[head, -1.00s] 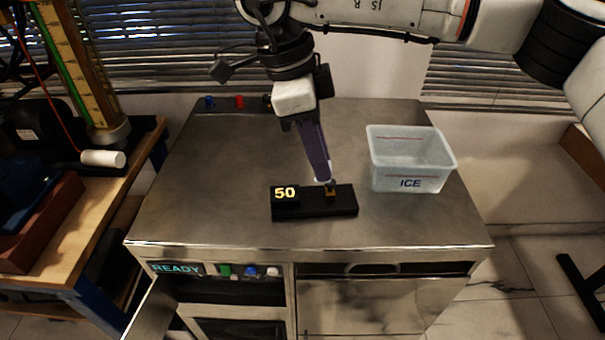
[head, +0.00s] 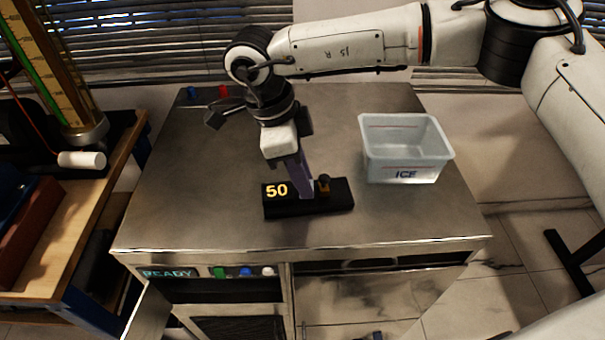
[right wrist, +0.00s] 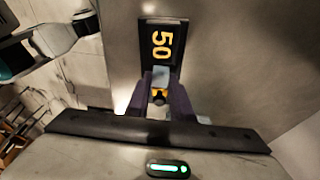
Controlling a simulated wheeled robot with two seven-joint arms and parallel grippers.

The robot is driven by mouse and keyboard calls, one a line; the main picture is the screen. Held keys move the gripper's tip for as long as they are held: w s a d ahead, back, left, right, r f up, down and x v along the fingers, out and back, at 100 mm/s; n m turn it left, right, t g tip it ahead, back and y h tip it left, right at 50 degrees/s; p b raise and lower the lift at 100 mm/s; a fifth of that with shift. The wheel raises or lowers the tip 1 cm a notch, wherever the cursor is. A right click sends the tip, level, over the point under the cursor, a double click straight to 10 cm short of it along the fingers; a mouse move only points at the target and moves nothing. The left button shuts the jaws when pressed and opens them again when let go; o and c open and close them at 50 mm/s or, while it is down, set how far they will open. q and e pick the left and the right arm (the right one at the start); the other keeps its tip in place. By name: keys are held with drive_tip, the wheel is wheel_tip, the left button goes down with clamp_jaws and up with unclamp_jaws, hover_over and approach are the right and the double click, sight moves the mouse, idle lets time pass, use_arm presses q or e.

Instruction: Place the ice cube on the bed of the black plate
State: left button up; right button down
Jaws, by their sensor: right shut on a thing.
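The black plate (head: 339,197) lies on the steel cabinet top, with a lit yellow "50" at its left end. It also shows in the right wrist view (right wrist: 148,63). My right gripper (head: 306,194) points down at the plate's middle, between the "50" and a small orange piece with a dark knob (head: 323,183). It is shut on the pale ice cube (right wrist: 160,75), which shows between the purple fingertips in the right wrist view. In the head view the fingers hide the cube. I cannot tell whether the cube touches the plate. My left gripper is not in view.
A translucent bin marked ICE (head: 405,150) stands right of the plate. Blue and red knobs (head: 223,91) sit at the cabinet's back left. A READY display (head: 167,273) and several buttons are on the front. The cabinet top left of the plate is clear.

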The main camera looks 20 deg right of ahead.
drive_tip(key=c, duration=1.5)
unclamp_jaws()
drive_tip(key=shift+f, duration=0.1)
drive_tip(key=shift+c, duration=0.2)
drive_tip(key=v, duration=1.2)
drive_tip(key=shift+b, duration=0.4)
